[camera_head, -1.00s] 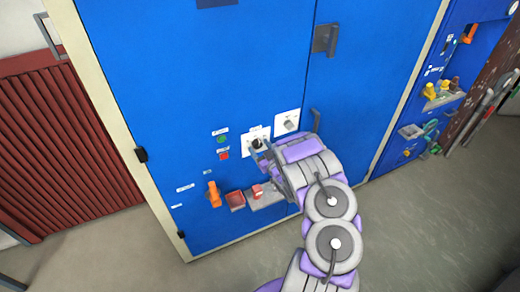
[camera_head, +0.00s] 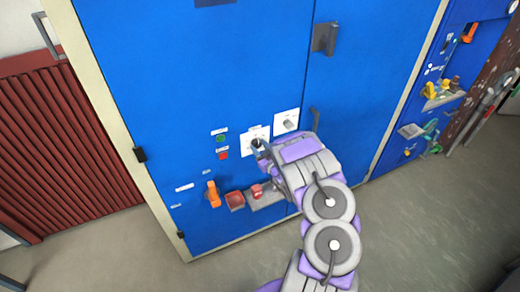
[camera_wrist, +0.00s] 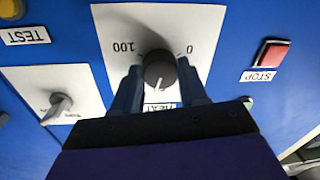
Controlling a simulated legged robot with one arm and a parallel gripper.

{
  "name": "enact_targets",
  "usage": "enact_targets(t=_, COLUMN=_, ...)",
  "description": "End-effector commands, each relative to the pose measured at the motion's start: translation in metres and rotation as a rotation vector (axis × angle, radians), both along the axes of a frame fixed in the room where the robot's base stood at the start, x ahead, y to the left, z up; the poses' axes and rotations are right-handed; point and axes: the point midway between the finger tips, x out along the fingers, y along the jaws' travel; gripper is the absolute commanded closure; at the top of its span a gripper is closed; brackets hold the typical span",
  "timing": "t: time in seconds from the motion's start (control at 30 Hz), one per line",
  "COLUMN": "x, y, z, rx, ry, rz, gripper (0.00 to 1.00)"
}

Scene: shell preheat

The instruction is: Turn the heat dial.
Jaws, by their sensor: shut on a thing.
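The heat dial (camera_wrist: 160,70) is a dark round knob on a white plate marked 0, 100 and HEAT, seen upside down in the wrist view. My gripper (camera_wrist: 160,88) has its two fingers on either side of the knob and is shut on it. A light pointer mark shows on the knob's face. In the head view the white heat plate (camera_head: 251,133) is on the blue cabinet, and my gripper (camera_head: 258,145) is at it, hiding most of the dial.
A second white plate with a grey knob (camera_wrist: 61,105) is beside the heat plate. A red STOP button (camera_wrist: 271,53) is on the other side. A grey cabinet handle (camera_head: 326,38) sticks out above.

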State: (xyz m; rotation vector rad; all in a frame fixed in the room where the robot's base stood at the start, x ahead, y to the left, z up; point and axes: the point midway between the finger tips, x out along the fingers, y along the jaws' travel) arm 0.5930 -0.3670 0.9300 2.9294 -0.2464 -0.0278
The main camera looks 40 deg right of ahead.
Motion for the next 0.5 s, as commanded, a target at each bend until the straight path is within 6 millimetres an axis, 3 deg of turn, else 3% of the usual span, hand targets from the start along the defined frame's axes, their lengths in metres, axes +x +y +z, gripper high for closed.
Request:
enact_targets(t=0.13, x=0.0000, y=0.0005, z=-0.0077, rx=-0.084, ry=0.024, rz=0.001, gripper=0.88)
enact_targets(t=0.5, x=-0.0004, y=0.0000, z=-0.0046, rx=-0.243, ry=0.064, rz=0.002, gripper=0.88)
